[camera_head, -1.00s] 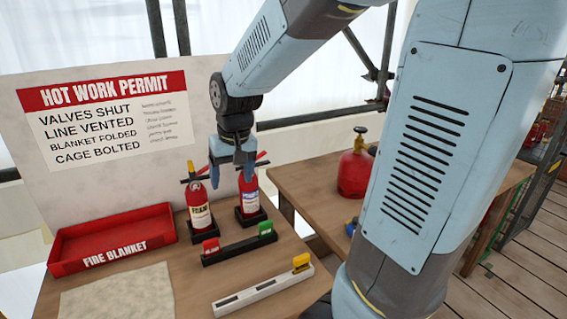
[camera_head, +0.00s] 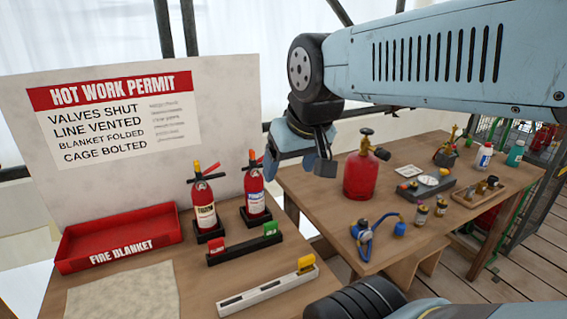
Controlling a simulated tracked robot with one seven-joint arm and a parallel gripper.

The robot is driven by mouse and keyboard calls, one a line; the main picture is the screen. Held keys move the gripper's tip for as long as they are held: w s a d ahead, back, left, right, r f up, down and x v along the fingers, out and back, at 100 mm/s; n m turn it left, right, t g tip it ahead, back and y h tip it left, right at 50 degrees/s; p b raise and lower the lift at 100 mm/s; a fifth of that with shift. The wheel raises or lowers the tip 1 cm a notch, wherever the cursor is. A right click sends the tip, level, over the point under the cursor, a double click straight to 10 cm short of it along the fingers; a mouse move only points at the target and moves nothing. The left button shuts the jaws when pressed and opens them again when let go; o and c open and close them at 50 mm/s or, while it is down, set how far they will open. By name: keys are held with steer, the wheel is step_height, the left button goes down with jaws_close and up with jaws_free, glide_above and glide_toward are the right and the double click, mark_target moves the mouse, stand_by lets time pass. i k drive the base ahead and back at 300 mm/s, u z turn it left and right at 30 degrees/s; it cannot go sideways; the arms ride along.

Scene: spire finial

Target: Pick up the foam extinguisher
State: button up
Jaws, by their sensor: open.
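The foam extinguisher (camera_head: 204,207) is a red cylinder with a cream label that appears to read FOAM. It stands upright in a black base on the left table. A second red extinguisher (camera_head: 255,192) with a blue and white label stands upright in its own base just to its right. My gripper (camera_head: 305,168) is open and appears empty. It hangs in the air to the right of both extinguishers, apart from them. Its fingertips are partly turned from view.
A red fire blanket tray (camera_head: 118,238) lies left of the extinguishers. A black rack (camera_head: 244,246) with red and green tags and a white rail (camera_head: 268,288) with a yellow tag lie in front. The right table holds a red gas cylinder (camera_head: 362,176) and a blue-strapped item (camera_head: 372,236).

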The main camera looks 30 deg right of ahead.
mark_target(201, 193)
steer(key=k, duration=1.3)
steer(key=u, duration=0.6)
steer(key=i, duration=1.5)
steer(key=z, duration=0.6)
